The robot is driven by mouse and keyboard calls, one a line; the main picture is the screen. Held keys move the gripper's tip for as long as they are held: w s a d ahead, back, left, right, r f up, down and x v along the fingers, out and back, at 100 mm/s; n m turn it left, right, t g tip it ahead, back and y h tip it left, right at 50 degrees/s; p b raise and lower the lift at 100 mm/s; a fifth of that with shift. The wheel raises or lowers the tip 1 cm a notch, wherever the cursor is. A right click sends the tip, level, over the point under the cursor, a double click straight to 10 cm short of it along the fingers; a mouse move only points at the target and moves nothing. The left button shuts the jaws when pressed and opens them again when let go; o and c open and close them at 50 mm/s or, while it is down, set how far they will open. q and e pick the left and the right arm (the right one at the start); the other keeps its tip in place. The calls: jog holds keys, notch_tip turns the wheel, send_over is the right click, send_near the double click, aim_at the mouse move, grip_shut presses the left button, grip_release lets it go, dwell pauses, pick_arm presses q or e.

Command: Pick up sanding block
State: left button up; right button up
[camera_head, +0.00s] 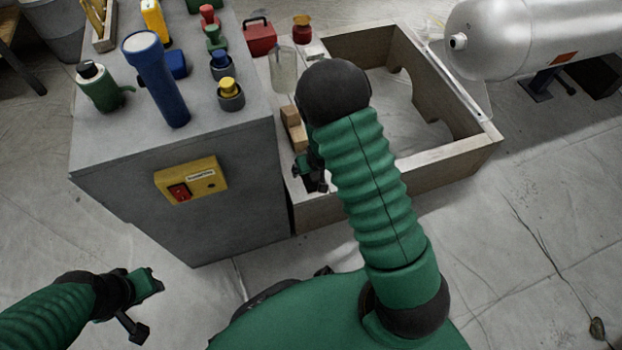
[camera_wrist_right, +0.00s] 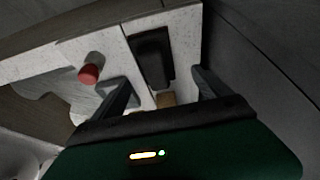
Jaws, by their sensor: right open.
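A tan wood-coloured block (camera_head: 292,117), which looks like the sanding block, lies on the pale ledge between the grey cabinet and the wooden frame. Another tan piece seems to adjoin it; I cannot tell whether they are one object. My right gripper (camera_head: 312,174) is just on the near side of it, partly hidden by my own arm. In the right wrist view my right gripper (camera_wrist_right: 163,92) is open, and a small part of a tan block (camera_wrist_right: 165,99) shows between its fingers, its rest hidden behind the gripper body. My left gripper (camera_head: 145,305) is open and empty over the floor at lower left.
The grey cabinet (camera_head: 225,150) holds a blue flashlight (camera_head: 157,80), a green bottle (camera_head: 100,88) and other items. A clear cylinder (camera_head: 283,70) and a red box (camera_head: 259,36) stand beyond the block. The wooden frame (camera_head: 440,170) borders the right. A black rectangular item (camera_wrist_right: 152,55) lies ahead in the wrist view.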

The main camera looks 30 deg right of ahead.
jog(key=b+x, duration=0.1)
jog(key=x, duration=0.1)
jog(key=b+x, duration=0.3)
jog(key=shift+s+d+f, duration=0.25)
jog(key=shift+d+f, duration=0.15)
jog(key=shift+f, duration=0.1)
jog(key=shift+a+r, duration=0.15)
jog(key=shift+r, duration=0.05)
jog(key=c, duration=0.7)
jog(key=shift+w, duration=0.1)
jog(key=c, duration=0.9)
notch_tip(320, 180, up, 10)
jog(key=p, duration=0.8)
jog(key=shift+r, duration=0.1)
jog(key=shift+c, duration=0.2)
